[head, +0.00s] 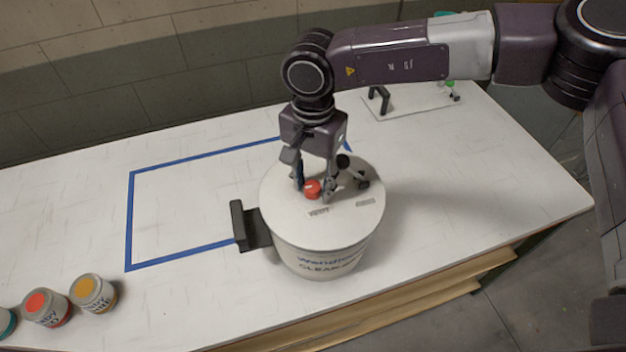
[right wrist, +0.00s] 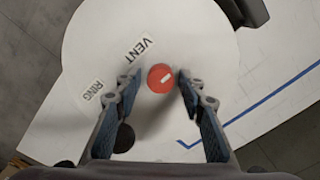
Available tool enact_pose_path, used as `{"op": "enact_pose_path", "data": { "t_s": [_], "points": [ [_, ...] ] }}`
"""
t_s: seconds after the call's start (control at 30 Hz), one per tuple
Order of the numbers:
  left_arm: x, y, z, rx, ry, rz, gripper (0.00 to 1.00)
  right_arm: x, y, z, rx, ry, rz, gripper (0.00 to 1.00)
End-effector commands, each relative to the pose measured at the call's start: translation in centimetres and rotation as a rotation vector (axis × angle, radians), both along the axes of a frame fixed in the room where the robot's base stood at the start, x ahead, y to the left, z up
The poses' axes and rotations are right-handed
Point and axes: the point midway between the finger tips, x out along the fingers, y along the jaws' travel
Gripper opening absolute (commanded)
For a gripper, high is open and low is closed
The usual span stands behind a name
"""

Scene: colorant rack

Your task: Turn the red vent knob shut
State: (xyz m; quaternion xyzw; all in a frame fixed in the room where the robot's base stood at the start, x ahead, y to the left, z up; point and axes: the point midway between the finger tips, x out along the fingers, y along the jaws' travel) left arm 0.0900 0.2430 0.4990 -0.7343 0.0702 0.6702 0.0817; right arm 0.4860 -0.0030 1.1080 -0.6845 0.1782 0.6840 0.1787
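The red vent knob (head: 312,189) sits on the flat lid of a white drum (head: 290,232). In the right wrist view the red knob (right wrist: 160,78) carries a white pointer mark slanting up to the right, and a VENT label (right wrist: 141,49) lies beside it. My right gripper (head: 314,190) points down over the lid with one finger on each side of the knob. In the right wrist view the fingers (right wrist: 160,80) are apart, with a narrow gap showing between each tip and the knob. My left gripper is not in view.
A black ball-ended lever (head: 343,161) stands on the lid close to my right gripper; a RING label (right wrist: 92,90) is nearby. A black bracket (head: 245,228) stands left of the drum. Paint cans (head: 93,294) stand front left. The blue-taped area (head: 180,205) is clear.

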Motion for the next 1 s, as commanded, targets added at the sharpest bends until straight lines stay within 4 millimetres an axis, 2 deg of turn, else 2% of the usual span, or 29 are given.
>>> {"op": "enact_pose_path", "data": {
  "t_s": [0.03,0.3,0.47,0.67,1.0],
  "points": [
    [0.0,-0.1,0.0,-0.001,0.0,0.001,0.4,0.0,0.0,0.0,0.0,0.0,0.0,0.29],
    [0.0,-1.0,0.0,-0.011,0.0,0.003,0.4,0.0,0.0,0.0,0.001,0.0,0.0,0.0],
    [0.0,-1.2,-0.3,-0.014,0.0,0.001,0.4,0.0,0.0,0.0,0.001,0.0,-0.007,0.0],
    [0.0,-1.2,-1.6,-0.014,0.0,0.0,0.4,0.0,0.0,-0.3,0.002,-0.001,-0.064,0.0],
    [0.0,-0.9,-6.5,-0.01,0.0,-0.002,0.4,0.0,0.1,-0.8,0.003,0.0,-0.317,0.0]
  ]
}}
